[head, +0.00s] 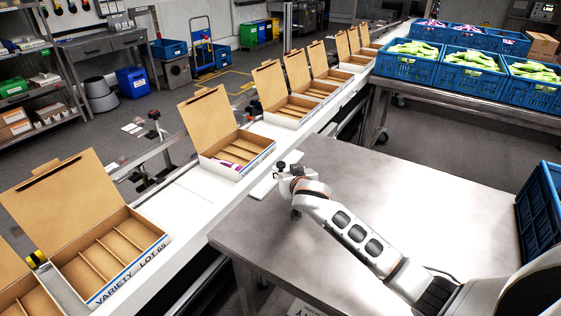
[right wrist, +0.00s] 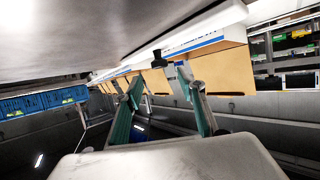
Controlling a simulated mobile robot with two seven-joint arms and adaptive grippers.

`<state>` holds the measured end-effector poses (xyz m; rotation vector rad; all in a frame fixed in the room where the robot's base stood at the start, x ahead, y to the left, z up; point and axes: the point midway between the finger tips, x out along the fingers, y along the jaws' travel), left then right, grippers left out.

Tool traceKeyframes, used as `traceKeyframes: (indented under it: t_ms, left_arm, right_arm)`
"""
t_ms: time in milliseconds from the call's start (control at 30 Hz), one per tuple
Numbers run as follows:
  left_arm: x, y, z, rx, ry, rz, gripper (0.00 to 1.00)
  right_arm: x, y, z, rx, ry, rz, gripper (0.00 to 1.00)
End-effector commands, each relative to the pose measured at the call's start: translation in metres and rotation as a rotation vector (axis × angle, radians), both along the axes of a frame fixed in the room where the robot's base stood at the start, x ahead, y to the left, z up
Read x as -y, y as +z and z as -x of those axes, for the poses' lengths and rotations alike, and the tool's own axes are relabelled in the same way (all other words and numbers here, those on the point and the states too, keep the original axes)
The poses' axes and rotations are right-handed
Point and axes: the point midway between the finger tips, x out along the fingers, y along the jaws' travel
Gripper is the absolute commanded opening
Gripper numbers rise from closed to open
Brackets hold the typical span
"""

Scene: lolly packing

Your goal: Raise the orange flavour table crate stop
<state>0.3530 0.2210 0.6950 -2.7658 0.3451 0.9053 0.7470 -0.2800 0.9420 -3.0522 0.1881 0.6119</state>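My right gripper (head: 290,174) is at the far left edge of the bare steel table (head: 370,185), beside the conveyor. In the right wrist view its two fingers (right wrist: 162,82) are spread apart with nothing held between them. A small black knob-like part (right wrist: 158,58) shows just beyond the fingertips, apart from them as far as I can tell. A dark knob (head: 281,166) also shows at the gripper in the head view, by a white strip (head: 262,187) at the table edge. I cannot tell for sure which part is the crate stop. My left gripper is out of view.
A conveyor (head: 185,205) with several open cardboard boxes (head: 85,235) runs along the table's left side. Blue crates of green-wrapped lollies (head: 470,62) stand on a table behind. A blue crate (head: 541,210) is at the right edge. The table's middle is clear except for my arm.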

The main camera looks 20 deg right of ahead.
Motion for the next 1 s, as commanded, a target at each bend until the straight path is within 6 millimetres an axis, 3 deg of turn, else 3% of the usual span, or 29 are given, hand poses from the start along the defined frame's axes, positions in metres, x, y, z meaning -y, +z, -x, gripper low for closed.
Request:
traceKeyframes:
  t_ms: [500, 1000]
  left_arm:
    - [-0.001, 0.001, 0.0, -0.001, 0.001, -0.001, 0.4]
    - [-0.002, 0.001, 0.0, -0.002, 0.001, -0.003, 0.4]
  right_arm:
    - [0.007, -0.022, -0.057, 0.001, -0.001, 0.001, 0.4]
    - [0.008, -0.027, -0.066, 0.002, 0.001, -0.001, 0.37]
